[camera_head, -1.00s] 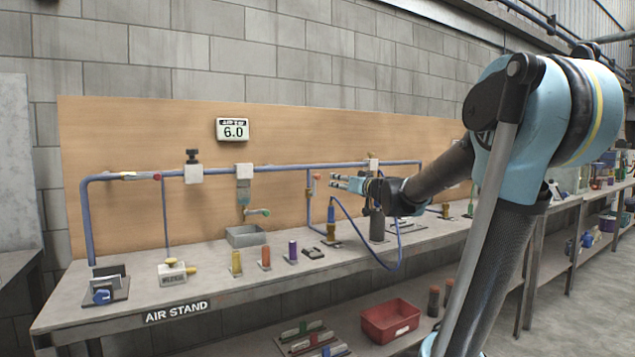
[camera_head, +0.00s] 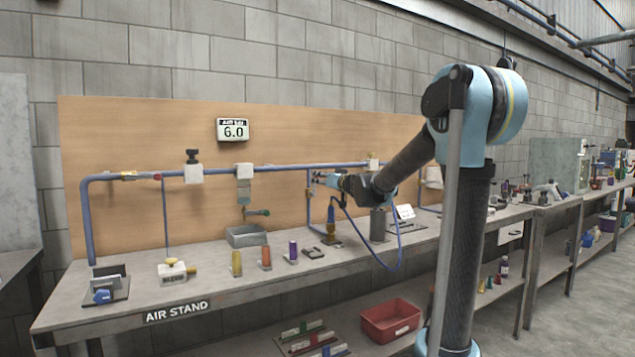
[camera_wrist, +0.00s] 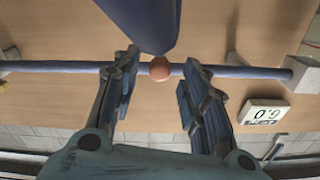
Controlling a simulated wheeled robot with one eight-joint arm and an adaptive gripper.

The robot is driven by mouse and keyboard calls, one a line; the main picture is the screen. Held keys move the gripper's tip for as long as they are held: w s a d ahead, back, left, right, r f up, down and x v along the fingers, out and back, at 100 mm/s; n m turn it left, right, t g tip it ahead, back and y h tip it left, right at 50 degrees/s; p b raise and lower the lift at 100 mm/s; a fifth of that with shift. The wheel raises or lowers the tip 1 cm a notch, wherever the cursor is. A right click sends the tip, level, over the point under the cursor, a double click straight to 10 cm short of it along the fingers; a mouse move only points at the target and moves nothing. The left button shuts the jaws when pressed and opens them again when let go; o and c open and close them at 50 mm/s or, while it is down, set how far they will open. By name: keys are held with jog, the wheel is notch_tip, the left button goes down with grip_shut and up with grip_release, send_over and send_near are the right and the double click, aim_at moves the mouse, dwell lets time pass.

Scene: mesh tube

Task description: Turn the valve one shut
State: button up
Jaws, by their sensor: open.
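My gripper (camera_head: 316,178) is at the wall pipe, beside a thin blue drop pipe (camera_head: 308,207). In the wrist view my gripper (camera_wrist: 161,62) has its two fingers spread apart. A small round orange-red knob (camera_wrist: 160,69) shows between the fingertips, in front of the blue pipe (camera_wrist: 60,66); I cannot tell whether either finger touches it. In the head view the gripper covers this knob. No label for valve one is readable.
Several coloured cylinders, such as a purple one (camera_head: 293,250), stand on the bench (camera_head: 220,290). A blue hose (camera_head: 372,250) loops near my gripper.

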aim_at(319, 178)
jog(key=shift+x, duration=1.75)
